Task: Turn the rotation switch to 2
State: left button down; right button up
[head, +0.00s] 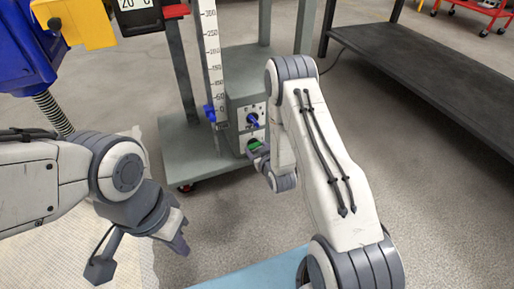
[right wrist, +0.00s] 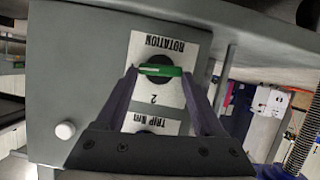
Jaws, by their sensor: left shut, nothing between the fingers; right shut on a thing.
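The grey control box (head: 236,106) stands on the jack's base in the head view. Its rotation switch (right wrist: 160,70) has a green handle on a black round knob, on a white plate lettered ROTATION, upside down in the right wrist view. The handle lies level across that picture, and the mark 2 is below it. My right gripper (right wrist: 159,75) is shut on the handle, one finger at each end. In the head view the green switch (head: 254,145) shows just beside the right gripper (head: 259,153). My left gripper (head: 182,246) is shut and empty, well away from the box.
A blue switch (head: 253,121) sits above the green one on the box. A ruler (head: 213,60) with a blue slider (head: 210,113) rises beside it. A dark shelf (head: 430,65) stands at the right. The floor (head: 410,160) between is clear.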

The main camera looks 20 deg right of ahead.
jog(key=n+h+p, duration=0.2)
jog(key=n, duration=0.1)
jog(key=shift+s+a+f, duration=0.1)
jog(key=shift+a, duration=0.25)
jog(key=n, duration=0.1)
jog(key=n+h+p, duration=0.1)
jog(key=n+t+h, duration=0.1)
jog(key=shift+a+f, duration=0.2)
jog(key=shift+f, duration=0.05)
jog(key=n, duration=0.1)
jog(key=n+t+h+p, duration=0.1)
jog(key=n, duration=0.1)
jog(key=shift+a+f, duration=0.1)
jog(key=shift+f, duration=0.15)
jog(key=n, duration=0.1)
jog(key=n+t+h, duration=0.1)
jog(key=n, duration=0.1)
jog(key=shift+f, duration=0.25)
jog(key=shift+n, duration=0.4)
jog(key=o, duration=1.4)
jog(key=p+v, duration=0.5)
jog(key=v, duration=0.5)
jog(key=shift+s+a+f, duration=0.1)
jog(key=shift+s+f, duration=0.05)
jog(key=shift+s, duration=0.05)
